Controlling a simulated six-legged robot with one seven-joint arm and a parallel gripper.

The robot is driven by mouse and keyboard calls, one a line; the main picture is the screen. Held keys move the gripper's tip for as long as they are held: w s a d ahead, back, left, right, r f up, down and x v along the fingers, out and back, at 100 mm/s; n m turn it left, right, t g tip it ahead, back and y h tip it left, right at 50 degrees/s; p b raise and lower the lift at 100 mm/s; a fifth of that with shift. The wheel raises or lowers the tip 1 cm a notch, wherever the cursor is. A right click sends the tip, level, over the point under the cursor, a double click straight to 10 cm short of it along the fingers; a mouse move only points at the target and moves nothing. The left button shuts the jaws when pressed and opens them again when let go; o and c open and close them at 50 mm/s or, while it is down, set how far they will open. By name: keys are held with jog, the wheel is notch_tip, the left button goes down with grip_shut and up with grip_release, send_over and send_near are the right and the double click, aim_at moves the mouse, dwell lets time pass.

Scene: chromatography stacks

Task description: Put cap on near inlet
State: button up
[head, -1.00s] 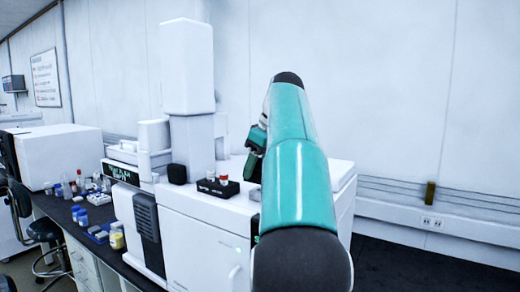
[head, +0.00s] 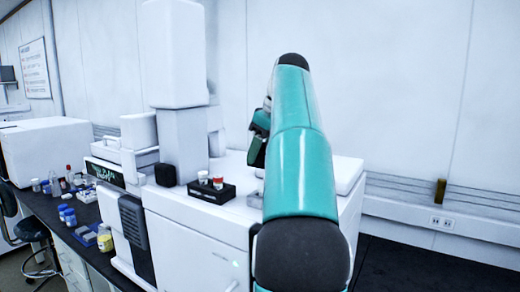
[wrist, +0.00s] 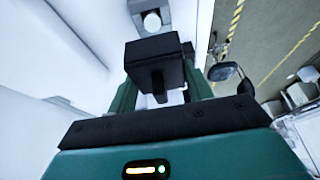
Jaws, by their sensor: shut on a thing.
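My gripper (wrist: 160,92) is shut on a black square block (wrist: 153,64), which looks like the cap, in the wrist view. The block sits between the two green fingers. Beyond it is a pale round fitting (wrist: 152,21) in a grey frame; I cannot tell if it is the near inlet. In the head view my gripper (head: 257,148) is above the white instrument (head: 195,240), right of its tower, mostly hidden behind my teal arm. The held block is not visible there. A similar black block (head: 165,174) sits on the instrument at the tower's left foot.
A black tray (head: 212,193) with two red-and-white vials (head: 210,180) is on the instrument top, left of my gripper. The white tower (head: 180,90) rises behind it. Bottles and blue items crowd the dark bench (head: 55,210) at left. Dark bench at right is bare.

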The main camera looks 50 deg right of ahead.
aim_at(260, 185)
jog(key=shift+d+f, duration=0.1)
jog(key=shift+d, duration=0.05)
jog(key=shift+w+f, duration=0.2)
jog(key=shift+w, duration=0.15)
jog(key=shift+s+f, duration=0.4)
jog(key=shift+f, duration=0.1)
jog(key=shift+x, duration=0.9)
jog(key=shift+s+f, duration=0.25)
jog(key=shift+f, duration=0.4)
jog(key=shift+x, duration=0.75)
jog(key=shift+s+f, duration=0.15)
jog(key=shift+f, duration=0.55)
jog(key=shift+s, duration=0.15)
